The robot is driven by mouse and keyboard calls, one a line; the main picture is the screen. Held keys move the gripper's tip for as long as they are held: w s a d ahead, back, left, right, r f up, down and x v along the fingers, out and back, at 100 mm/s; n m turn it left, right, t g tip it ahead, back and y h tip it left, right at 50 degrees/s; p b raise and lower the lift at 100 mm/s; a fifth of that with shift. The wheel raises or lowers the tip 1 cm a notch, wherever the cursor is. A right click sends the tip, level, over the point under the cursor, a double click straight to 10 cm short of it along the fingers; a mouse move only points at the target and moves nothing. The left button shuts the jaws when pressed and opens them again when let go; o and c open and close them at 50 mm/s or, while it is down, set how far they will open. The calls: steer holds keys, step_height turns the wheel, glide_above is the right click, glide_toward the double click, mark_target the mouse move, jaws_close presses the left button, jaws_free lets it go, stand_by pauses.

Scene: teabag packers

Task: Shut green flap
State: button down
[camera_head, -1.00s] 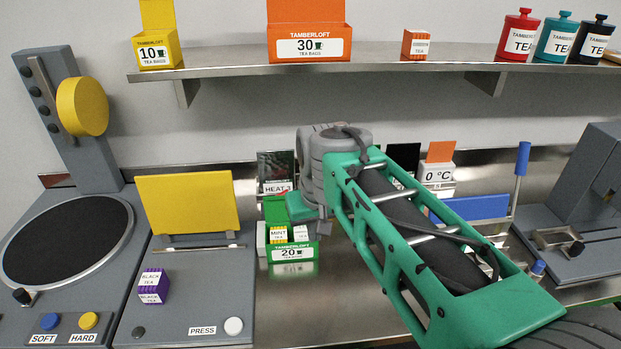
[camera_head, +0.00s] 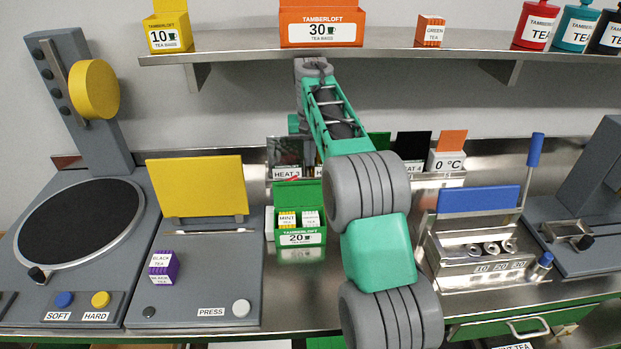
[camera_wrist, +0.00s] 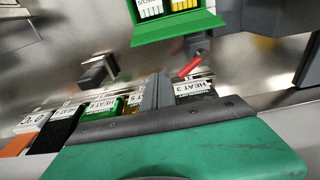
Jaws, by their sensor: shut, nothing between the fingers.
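The green tea box (camera_head: 301,238) marked 20 stands on the steel counter, with small mint and white tea packs inside. Its green flap (camera_head: 298,192) stands up at the back, so the box is open. In the wrist view the green flap (camera_wrist: 180,27) is at the top, with white and yellow packs beyond it. My gripper (camera_wrist: 158,80) is shut and empty, apart from the flap. In the head view my gripper (camera_head: 295,123) is above and behind the box, its fingers largely hidden by my arm.
The shelf (camera_head: 230,42) with tea boxes and canisters is close above my gripper. Heat-marked slots (camera_head: 285,172) line the wall behind the box. A yellow-plated press (camera_head: 195,187) stands left; a blue-plated device (camera_head: 478,200) stands right.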

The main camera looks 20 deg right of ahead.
mark_target(298, 194)
steer(key=shift+s+a+f+p, duration=0.2)
steer(key=shift+s+f, duration=0.4)
steer(key=shift+s, duration=0.3)
steer(key=shift+s+a+f+p, duration=0.15)
steer(key=shift+s+f, duration=0.45)
steer(key=shift+s, duration=0.3)
steer(key=shift+a+f+b, duration=0.1)
steer(key=shift+f+b, duration=0.05)
steer(key=shift+b, duration=0.3)
